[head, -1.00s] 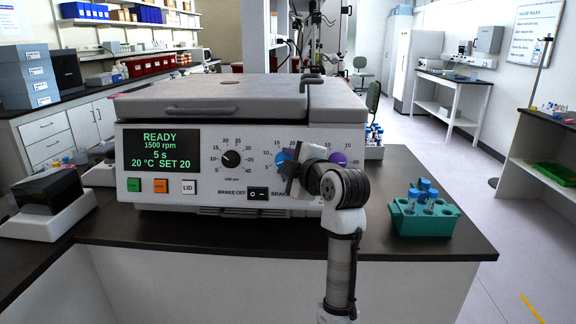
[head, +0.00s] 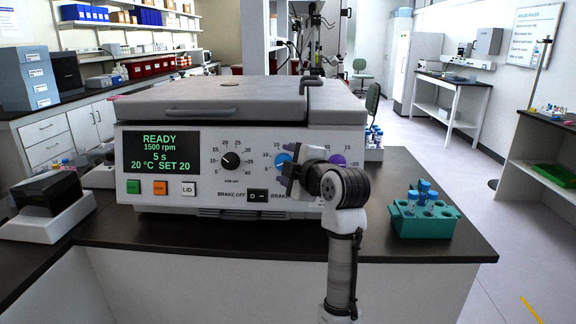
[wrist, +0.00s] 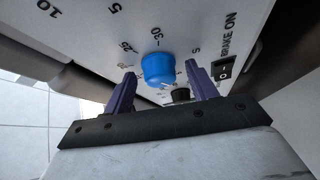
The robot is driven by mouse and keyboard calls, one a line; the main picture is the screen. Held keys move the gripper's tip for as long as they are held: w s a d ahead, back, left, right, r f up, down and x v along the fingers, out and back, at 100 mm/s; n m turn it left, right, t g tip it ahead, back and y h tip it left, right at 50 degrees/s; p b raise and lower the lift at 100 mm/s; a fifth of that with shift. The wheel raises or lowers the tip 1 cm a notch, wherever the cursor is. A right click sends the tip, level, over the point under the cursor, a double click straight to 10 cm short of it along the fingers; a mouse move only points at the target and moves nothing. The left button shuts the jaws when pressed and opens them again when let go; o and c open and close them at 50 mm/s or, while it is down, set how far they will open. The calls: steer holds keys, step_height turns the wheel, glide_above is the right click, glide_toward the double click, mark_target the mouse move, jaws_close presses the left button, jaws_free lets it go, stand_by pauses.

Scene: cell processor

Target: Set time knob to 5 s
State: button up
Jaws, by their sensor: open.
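The centrifuge (head: 240,165) stands on the dark bench, its lid closed. Its display (head: 160,154) reads READY, 1500 rpm, 5 s, 20 °C, SET 20. The blue knob (head: 283,161), whose label is hidden, is on the front panel between a black knob (head: 231,159) and a purple knob (head: 337,160). In the wrist view, the blue knob (wrist: 157,68) shows between and beyond the purple fingertips of my gripper (wrist: 160,72); nothing is held. Contact with the knob cannot be told.
A brake switch (head: 258,195) sits low on the panel, close to my gripper. A green rack (head: 428,224) with blue-capped tubes stands to the right on the bench. A dark-topped device (head: 45,205) stands to the left. The bench front (head: 240,247) is clear.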

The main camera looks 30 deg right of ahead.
steer(key=s+r+b, duration=0.2)
steer(key=s+b, duration=0.1)
steer(key=s, duration=1)
steer(key=shift+s+a+r, duration=0.3)
steer(key=shift+a, duration=0.05)
